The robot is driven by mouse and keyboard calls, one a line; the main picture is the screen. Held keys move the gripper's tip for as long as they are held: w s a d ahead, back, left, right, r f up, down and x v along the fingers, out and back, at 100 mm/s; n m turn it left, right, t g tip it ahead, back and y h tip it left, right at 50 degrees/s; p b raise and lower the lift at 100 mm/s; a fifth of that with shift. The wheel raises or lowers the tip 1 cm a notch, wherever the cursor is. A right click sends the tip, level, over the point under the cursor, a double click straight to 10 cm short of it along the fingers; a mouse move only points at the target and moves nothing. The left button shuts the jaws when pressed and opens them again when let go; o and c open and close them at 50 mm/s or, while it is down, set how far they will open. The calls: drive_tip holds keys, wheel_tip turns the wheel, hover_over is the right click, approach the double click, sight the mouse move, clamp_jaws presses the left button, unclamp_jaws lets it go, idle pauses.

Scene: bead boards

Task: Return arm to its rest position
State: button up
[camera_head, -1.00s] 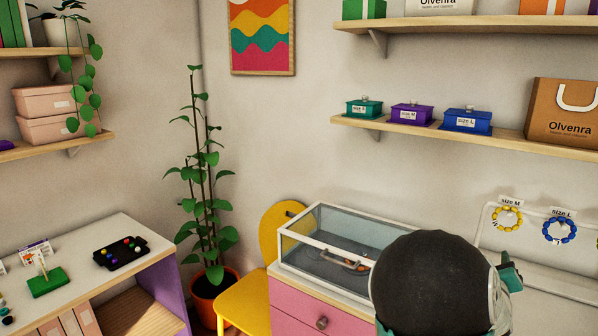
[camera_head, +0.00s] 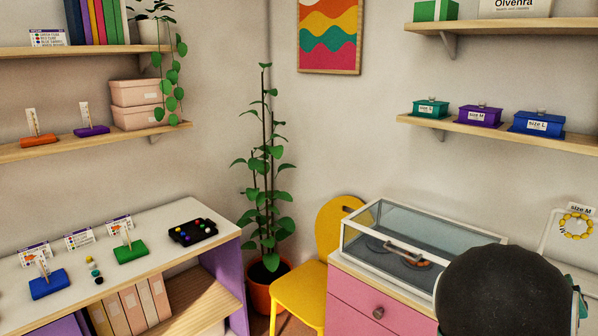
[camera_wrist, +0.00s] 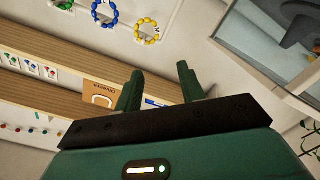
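My gripper (camera_wrist: 160,82) shows in the wrist view with its two green fingers apart and nothing between them. It is in the air, apart from the shelves and the wall. In the head view, the dark rounded part of my arm covers the lower right and hides the gripper. A glass display case (camera_head: 425,238) stands on a pink drawer cabinet (camera_head: 368,300), behind and left of my arm in that picture. The case also shows at the upper right of the wrist view (camera_wrist: 285,45).
A white-topped counter (camera_head: 190,247) at lower left holds a blue stand (camera_head: 48,284), a green stand (camera_head: 130,252) and a black bead tray (camera_head: 193,232). A yellow chair (camera_head: 300,290) and a potted plant (camera_head: 268,205) fill the corner. Wall shelves (camera_head: 520,134) hold lidded boxes.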

drive_tip(key=w+a+m+g+y, duration=0.15)
drive_tip(key=a+y, duration=0.75)
drive_tip(key=a, duration=1.6)
drive_tip(key=s+a+r+n+g+y, duration=0.1)
drive_tip(key=s+a+n+g+y, duration=0.2)
drive_tip(key=s+a, duration=1.4)
drive_tip(key=a+g+y, duration=0.1)
drive_tip(key=a, duration=0.3)
drive_tip(key=shift+s+r+n, duration=0.2)
drive_tip(key=shift+r+n, duration=0.1)
drive_tip(key=shift+n, duration=0.05)
drive_tip(key=shift+d+g, duration=0.15)
drive_tip(key=shift+g, duration=0.1)
